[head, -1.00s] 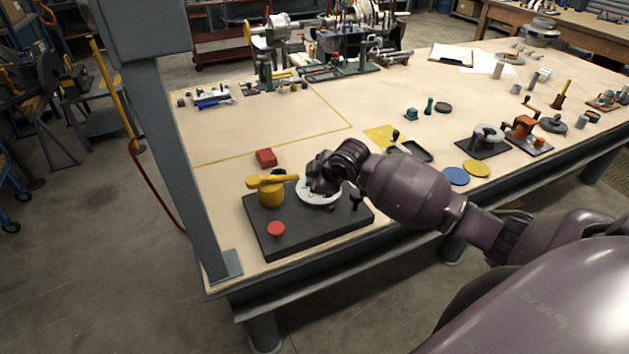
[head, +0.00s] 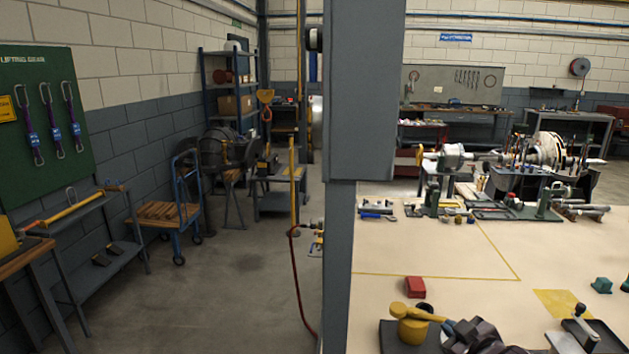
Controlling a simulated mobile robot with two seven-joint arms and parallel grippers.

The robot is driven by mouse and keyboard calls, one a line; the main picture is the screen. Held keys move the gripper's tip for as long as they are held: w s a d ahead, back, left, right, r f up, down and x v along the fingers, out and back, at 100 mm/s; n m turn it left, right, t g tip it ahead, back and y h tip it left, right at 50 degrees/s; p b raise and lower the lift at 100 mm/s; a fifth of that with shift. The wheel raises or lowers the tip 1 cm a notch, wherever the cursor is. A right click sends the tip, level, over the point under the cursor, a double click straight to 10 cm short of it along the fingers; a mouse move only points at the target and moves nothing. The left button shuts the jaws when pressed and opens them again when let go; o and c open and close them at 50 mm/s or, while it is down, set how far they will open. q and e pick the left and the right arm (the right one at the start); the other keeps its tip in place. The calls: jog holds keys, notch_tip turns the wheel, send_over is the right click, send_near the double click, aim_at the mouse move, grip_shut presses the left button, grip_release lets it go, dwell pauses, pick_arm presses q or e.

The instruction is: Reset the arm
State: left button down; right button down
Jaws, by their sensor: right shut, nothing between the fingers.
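My right gripper (head: 456,342) shows at the bottom edge, dark purple and cut off by the frame. It is shut and holds nothing. It is just right of a yellow pot with a yellow bar across its top (head: 412,325), which stands on a dark base plate (head: 391,340). Most of the plate and of my right arm is below the frame. I cannot tell whether the gripper touches the plate or anything on it. My left gripper is not in view.
A grey post (head: 366,90) rises at the near table edge, left of the plate. A red block (head: 415,287) lies behind the pot. A dark tray (head: 603,337) is at the right. The marked table area (head: 430,250) is mostly clear.

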jog(key=s+f+m+h, duration=0.1)
jog(key=s+f+m, duration=0.1)
jog(key=s+f, duration=0.4)
jog(key=s+f+m+g+h, duration=0.1)
jog(key=s+f, duration=0.5)
jog(key=s, duration=0.6)
jog(key=s+a+f+m+h+b, duration=0.1)
jog(key=s+f+m, duration=0.2)
jog(key=s+f, duration=0.3)
jog(key=s, duration=0.3)
jog(key=shift+m+g, duration=0.4)
jog(key=shift+a, duration=0.1)
